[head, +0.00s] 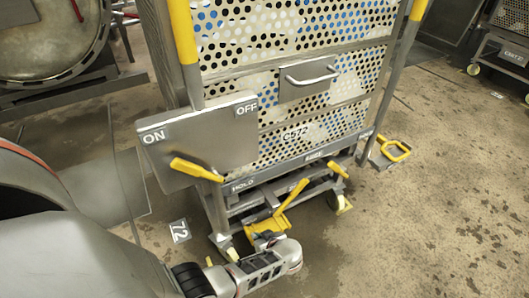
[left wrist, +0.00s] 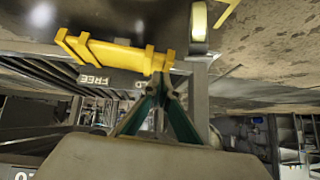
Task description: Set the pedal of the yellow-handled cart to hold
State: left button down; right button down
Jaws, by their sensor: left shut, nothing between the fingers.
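The cart (head: 300,135) has yellow upright handles (head: 181,45) and perforated side panels. Its yellow pedal (head: 292,195) is low on the frame, its bar slanting up to the right. The HOLD plate (head: 243,185) is left of it; a small plate (head: 314,155) to the right is unreadable. In the left wrist view the pedal (left wrist: 115,55) crosses above the upside-down FREE plate (left wrist: 97,81). My left gripper (left wrist: 160,78) is shut and empty, its teal fingertips at the pedal's right end; contact is unclear. In the head view its hand (head: 268,264) hides the fingertips. My right gripper is not visible.
A grey ON/OFF panel (head: 215,125) with a yellow lever (head: 195,169) stands close in front of the cart's left side. A round vessel door (head: 50,40) is at the upper left. Another cart (head: 510,45) is at the upper right. The floor (head: 430,200) on the right is mostly clear.

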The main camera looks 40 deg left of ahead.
pick_arm(q)
jog(key=shift+f+b, duration=0.3)
jog(key=shift+f, duration=0.5)
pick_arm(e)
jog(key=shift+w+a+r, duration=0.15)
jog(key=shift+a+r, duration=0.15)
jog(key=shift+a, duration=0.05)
